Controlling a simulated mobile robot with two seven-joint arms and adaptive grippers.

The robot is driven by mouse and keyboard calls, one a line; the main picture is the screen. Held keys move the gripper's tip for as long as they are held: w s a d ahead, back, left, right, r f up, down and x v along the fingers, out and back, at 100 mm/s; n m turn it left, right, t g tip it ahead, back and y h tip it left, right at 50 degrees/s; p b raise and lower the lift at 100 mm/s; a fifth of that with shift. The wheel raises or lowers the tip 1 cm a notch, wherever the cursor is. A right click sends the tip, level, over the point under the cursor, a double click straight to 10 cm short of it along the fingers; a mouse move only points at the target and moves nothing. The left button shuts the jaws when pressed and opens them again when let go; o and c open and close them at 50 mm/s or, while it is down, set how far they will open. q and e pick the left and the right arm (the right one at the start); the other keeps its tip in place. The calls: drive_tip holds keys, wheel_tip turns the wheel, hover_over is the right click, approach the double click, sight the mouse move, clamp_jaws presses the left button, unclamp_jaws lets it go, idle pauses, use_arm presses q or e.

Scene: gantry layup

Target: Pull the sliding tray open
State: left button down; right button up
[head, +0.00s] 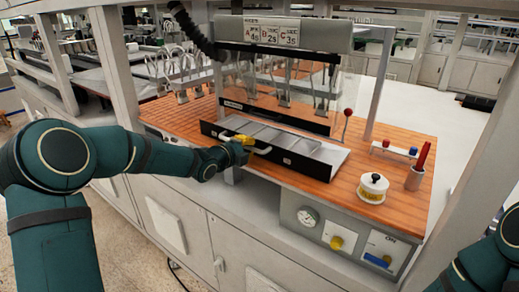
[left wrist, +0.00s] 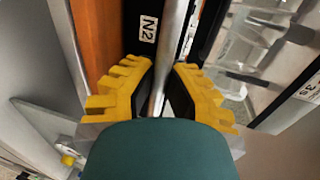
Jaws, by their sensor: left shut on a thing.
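The sliding tray (head: 318,150) has a grey metal bed and a black front, and shows in front of the clear-panelled housing. My left gripper (head: 243,142) is at the left part of the tray's front. In the left wrist view, the yellow fingers (left wrist: 158,88) stand on both sides of a round metal handle bar (left wrist: 175,42) and are shut on it. A black panel beside the bar carries a white "N2" label (left wrist: 148,28). My fingers hide part of the handle in the head view. My right gripper is out of view; only part of that arm shows.
A control box (head: 338,232) with a gauge and knobs sits below. White uprights (head: 119,60) frame the bench.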

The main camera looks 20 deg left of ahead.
use_arm(q)
drive_tip(key=f+b+v, duration=0.2)
drive_tip(key=f+v, duration=0.1)
drive_tip(key=v, duration=1.2)
drive_tip(key=shift+s+a, duration=0.2)
drive_tip(key=shift+s, duration=0.45)
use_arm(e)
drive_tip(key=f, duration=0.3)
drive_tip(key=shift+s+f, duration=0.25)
use_arm(q)
drive_tip(key=shift+f, duration=0.2)
drive_tip(key=c, duration=1.2)
unclamp_jaws()
drive_tip(key=shift+o, duration=1)
drive_tip(key=shift+s+r, duration=0.1)
drive_tip(key=shift+s, duration=0.05)
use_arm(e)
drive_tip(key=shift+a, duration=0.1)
use_arm(q)
drive_tip(key=v, duration=1.2)
